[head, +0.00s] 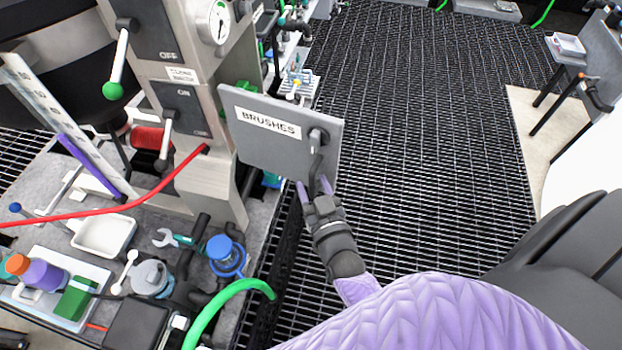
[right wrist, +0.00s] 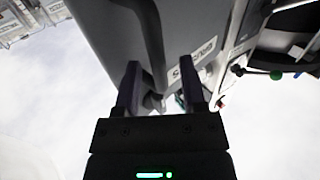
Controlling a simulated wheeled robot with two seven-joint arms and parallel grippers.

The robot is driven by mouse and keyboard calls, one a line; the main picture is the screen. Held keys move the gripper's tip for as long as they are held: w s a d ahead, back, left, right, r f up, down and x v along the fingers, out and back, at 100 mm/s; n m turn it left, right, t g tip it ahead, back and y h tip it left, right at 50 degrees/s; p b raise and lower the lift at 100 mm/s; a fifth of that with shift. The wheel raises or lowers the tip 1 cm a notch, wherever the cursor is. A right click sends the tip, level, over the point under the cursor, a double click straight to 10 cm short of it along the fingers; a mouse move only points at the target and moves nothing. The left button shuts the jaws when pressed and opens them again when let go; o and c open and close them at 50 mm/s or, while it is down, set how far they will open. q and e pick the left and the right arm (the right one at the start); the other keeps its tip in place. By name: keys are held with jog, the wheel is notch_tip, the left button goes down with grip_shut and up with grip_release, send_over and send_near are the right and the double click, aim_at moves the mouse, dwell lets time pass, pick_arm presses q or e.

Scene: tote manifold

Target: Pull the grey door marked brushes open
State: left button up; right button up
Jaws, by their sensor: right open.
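The grey door (head: 265,148) with the white BRUSHES label stands out from the grey cabinet in the head view, swung away from it. A dark handle (head: 316,150) hangs on its right side. My left gripper is not in view.
The dark grating floor (head: 430,120) right of the door is clear.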

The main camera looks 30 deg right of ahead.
jog(key=s+a, duration=0.1)
jog(key=s, duration=0.7)
jog(key=shift+s+a, duration=0.2)
jog(key=shift+a, duration=0.05)
jog(key=s+a+f+n+g+y+b, duration=0.1)
jog(key=s+a+f+g+y+b, duration=0.2)
jog(key=f, duration=0.8)
jog(key=s+a+f+n+g+y+b, duration=0.1)
jog(key=s+f+n+g+b, duration=0.2)
jog(key=f, duration=0.8)
jog(key=s+d+f+g+b, duration=0.2)
jog(key=s+f+g, duration=0.3)
jog(key=s+f, duration=0.4)
jog(key=s+d+f+g+h+b, duration=0.1)
jog(key=s+d+f+g+b, duration=0.2)
jog(key=s+f, duration=0.6)
jog(key=g+b, duration=0.2)
jog(key=g, duration=0.1)
jog(key=shift+s+d+n, duration=0.15)
jog(key=shift+d+n, duration=0.05)
jog(key=shift+n, duration=0.1)
